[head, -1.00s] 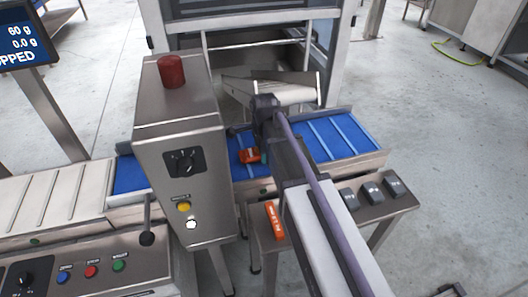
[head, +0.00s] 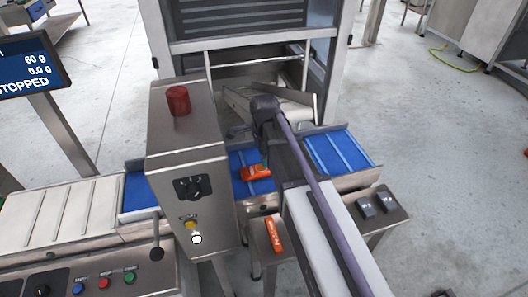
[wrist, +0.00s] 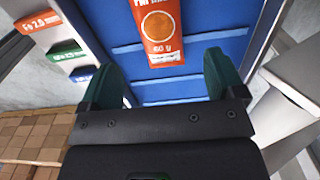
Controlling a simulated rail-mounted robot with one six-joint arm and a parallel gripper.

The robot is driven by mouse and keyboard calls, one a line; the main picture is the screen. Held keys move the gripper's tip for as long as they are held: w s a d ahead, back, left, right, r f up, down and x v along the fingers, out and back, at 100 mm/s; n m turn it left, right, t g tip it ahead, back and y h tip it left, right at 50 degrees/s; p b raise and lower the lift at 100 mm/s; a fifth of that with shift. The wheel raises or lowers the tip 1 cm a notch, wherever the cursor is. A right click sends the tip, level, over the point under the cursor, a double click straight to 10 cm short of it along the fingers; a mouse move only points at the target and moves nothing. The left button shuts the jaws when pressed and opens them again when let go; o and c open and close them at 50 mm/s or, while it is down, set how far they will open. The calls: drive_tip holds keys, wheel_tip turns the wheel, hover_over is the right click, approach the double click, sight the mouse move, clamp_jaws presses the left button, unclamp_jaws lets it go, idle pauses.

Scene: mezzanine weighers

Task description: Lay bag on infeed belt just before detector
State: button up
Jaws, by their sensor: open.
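In the head view the fingers are hidden behind my arm.
An orange test piece (head: 274,235) and grey blocks (head: 366,206) are on the stand in front of the belt. The wrist view shows orange, green (wrist: 66,54) and blue test pieces. A control panel (head: 100,275) and a screen (head: 30,65) reading STOPPED are at left.

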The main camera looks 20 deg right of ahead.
wheel_tip(320, 180, up, 4)
drive_tip(key=shift+r+p, duration=0.25)
drive_tip(key=shift+p, duration=0.95)
drive_tip(key=s+n, duration=1.5)
drive_tip(key=n, duration=0.2)
drive_tip(key=shift+n, duration=0.3)
